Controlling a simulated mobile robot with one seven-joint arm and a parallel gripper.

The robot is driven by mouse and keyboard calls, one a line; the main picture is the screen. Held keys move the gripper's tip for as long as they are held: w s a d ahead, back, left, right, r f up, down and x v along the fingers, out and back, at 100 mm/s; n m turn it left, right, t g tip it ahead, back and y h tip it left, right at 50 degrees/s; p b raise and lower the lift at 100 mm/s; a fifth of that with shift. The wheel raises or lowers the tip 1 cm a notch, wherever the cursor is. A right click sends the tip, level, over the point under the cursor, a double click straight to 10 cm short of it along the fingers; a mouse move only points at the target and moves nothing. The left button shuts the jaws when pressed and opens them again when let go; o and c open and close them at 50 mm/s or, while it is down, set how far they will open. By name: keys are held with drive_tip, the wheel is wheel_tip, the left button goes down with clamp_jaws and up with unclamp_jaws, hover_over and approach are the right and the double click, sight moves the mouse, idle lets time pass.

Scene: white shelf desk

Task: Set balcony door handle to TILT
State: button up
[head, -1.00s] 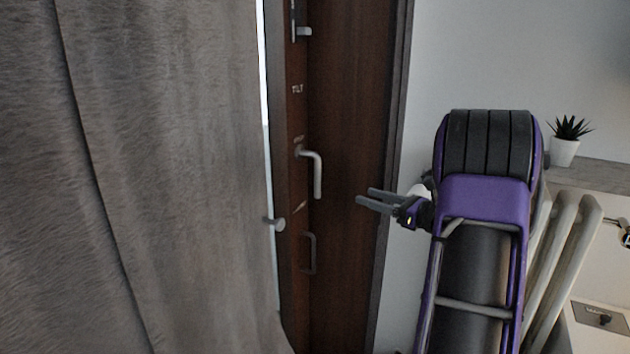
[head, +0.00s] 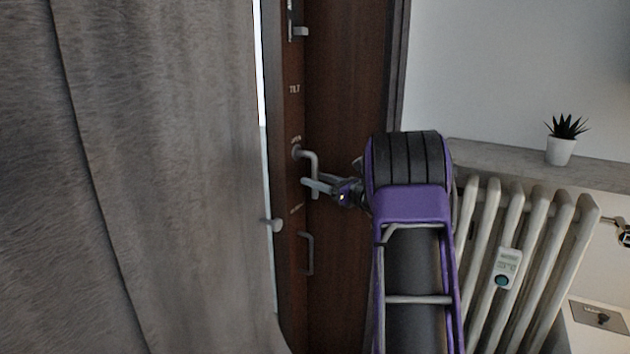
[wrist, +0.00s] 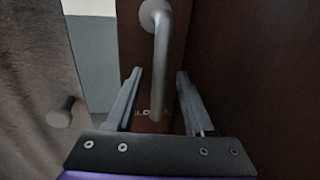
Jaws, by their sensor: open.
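The grey L-shaped balcony door handle (head: 315,165) is on the dark brown door (head: 345,90), its lever pointing down. It also shows in the wrist view (wrist: 163,40). A TILT label (head: 295,89) is above the handle, another label (head: 296,139) is at its pivot, and a third, partly legible as "LO" in the wrist view (wrist: 152,114), is below. My gripper (head: 308,182) is open at the lower part of the lever. In the wrist view the lever hangs between my two fingers (wrist: 160,73), with gaps visible on both sides.
A second handle (head: 308,253) is lower on the door and a latch (head: 299,31) higher. A radiator (head: 530,235) and potted plant (head: 562,148) are at right.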

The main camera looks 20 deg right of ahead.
drive_tip(key=shift+w+a, duration=0.15)
drive_tip(key=shift+w, duration=0.15)
clamp_jaws()
idle(1.3)
